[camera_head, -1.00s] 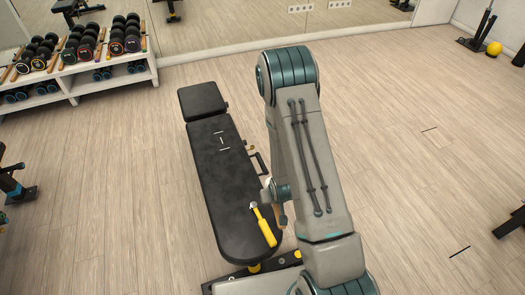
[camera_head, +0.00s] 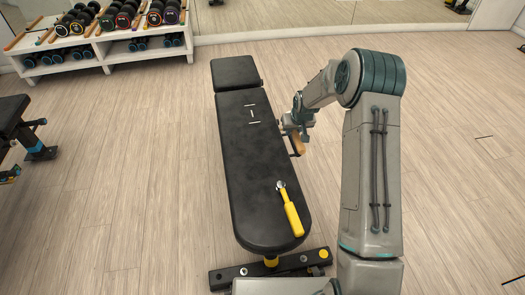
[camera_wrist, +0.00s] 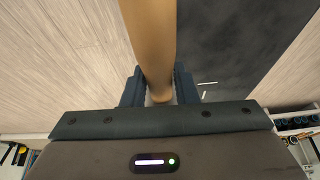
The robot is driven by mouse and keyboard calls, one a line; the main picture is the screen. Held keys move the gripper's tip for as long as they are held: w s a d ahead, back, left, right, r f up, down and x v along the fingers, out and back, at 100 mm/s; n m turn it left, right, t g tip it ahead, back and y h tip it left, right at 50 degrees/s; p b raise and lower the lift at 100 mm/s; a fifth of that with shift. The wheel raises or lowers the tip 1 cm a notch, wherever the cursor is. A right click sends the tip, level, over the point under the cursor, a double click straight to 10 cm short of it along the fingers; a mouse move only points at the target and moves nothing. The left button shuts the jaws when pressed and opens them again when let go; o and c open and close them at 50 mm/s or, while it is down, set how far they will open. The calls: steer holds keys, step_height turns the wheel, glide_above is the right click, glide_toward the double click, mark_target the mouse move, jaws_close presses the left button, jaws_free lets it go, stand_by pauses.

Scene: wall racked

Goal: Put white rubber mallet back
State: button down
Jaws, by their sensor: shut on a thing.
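My gripper (camera_head: 303,126) is at the right side of the black bench (camera_head: 255,175), near its middle. It is shut on a wooden handle (camera_head: 297,144), which points down toward the floor. In the wrist view the same tan handle (camera_wrist: 148,38) runs up from between the two dark fingers (camera_wrist: 160,90). I take it to be the mallet's handle; its white head is not visible in either view. A white rack (camera_head: 95,55) at the upper left carries several dumbbells and wooden-handled tools.
A yellow-handled tool (camera_head: 290,212) lies on the near end of the bench. Another dark bench (camera_head: 20,125) stands at the left edge. The wood floor (camera_head: 140,170) between the benches and the rack is clear. A mirror wall (camera_head: 300,12) runs along the back.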

steer(key=w+b, duration=0.2)
steer(key=w, duration=0.1)
steer(key=w+r+b, duration=0.1)
steer(key=b, duration=0.1)
steer(key=shift+w+d, duration=0.3)
steer(key=shift+w+d+r+n+b, duration=0.15)
steer(key=shift+w+r+n+b, duration=0.15)
steer(key=shift+w+r+b, duration=0.35)
steer(key=shift+s+r, duration=0.1)
steer(key=shift+s, duration=0.05)
steer(key=a+f+b, duration=0.1)
steer(key=a+f, duration=0.1)
steer(key=a, duration=0.2)
steer(key=s+a+f+b, duration=0.1)
steer(key=a+f, duration=0.2)
steer(key=a, duration=0.1)
steer(key=s+a+f+b, duration=0.1)
steer(key=a+f+b, duration=0.1)
steer(key=a, duration=0.1)
steer(key=shift+s+a+f, duration=0.1)
steer(key=shift+a+f, duration=0.2)
steer(key=shift+a, duration=0.1)
step_height(320, 180, down, 2)
steer(key=shift+d+f+b, duration=0.15)
steer(key=shift+f+b, duration=0.05)
steer(key=shift+b, duration=0.3)
steer(key=shift+f, duration=0.4)
